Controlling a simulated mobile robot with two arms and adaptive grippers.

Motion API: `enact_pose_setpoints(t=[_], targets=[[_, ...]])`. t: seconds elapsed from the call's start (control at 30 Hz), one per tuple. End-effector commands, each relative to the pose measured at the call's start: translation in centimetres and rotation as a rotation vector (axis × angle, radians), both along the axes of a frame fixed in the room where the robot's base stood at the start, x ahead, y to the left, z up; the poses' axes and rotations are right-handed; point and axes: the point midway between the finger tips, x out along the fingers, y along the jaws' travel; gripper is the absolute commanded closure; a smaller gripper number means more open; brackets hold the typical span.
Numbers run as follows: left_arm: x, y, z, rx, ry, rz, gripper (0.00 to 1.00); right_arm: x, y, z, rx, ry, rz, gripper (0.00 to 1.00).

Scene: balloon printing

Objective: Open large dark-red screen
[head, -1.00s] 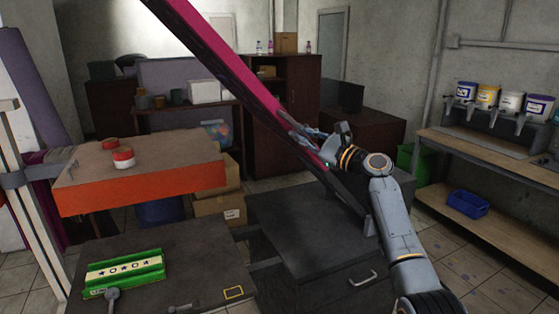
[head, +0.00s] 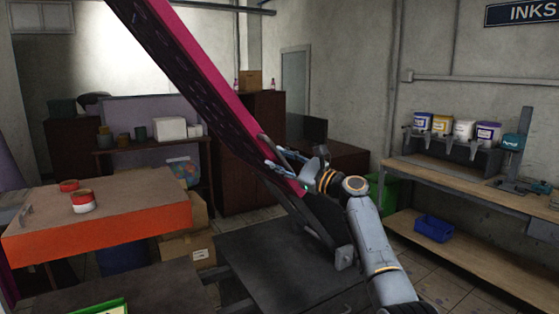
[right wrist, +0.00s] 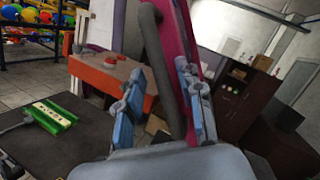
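The large dark-red screen (head: 222,88), magenta along its edge, is raised and tilted steeply, its upper end leaving the head view at top left. It also shows in the right wrist view (right wrist: 181,38). My right gripper (head: 277,162) is at the lower part of the screen. In the right wrist view its two blue fingers (right wrist: 160,100) are apart, with a dark grey bar (right wrist: 163,70) on the screen side running between them. The bar looks closer to the right finger; I cannot tell whether they touch. My left gripper is not in view.
An orange-sided platen (head: 100,222) with red-and-white tins (head: 83,201) stands at left. A dark table (head: 280,262) lies below the screen. A green-and-cream block (right wrist: 52,117) rests on a dark surface. An ink bench (head: 470,178) stands at right, with a blue bin (head: 433,229) beneath.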

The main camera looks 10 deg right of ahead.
Motion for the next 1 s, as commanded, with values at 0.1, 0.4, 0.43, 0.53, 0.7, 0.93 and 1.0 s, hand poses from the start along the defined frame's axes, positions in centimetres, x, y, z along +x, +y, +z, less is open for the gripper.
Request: enact_pose_setpoints(t=[0.1,0.4,0.43,0.53,0.7,0.93,1.0], targets=[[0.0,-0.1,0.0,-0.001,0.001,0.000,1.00,0.0,0.0,0.1,0.001,-0.002,0.000,0.63],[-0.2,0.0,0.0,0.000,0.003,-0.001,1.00,0.0,0.1,0.2,0.000,-0.002,0.002,0.63],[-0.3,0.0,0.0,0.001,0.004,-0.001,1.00,-0.1,0.1,0.1,0.000,-0.002,0.002,0.63],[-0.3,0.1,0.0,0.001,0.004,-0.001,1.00,-0.3,-0.1,0.0,0.000,-0.002,0.002,0.63],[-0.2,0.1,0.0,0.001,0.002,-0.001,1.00,-1.5,-1.2,-0.4,-0.001,-0.003,0.001,0.63],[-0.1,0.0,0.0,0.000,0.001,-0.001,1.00,-4.6,-4.1,-1.3,-0.002,-0.002,-0.003,0.63],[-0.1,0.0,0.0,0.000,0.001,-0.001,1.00,-5.6,-5.0,-1.5,-0.002,-0.002,-0.003,0.63]])
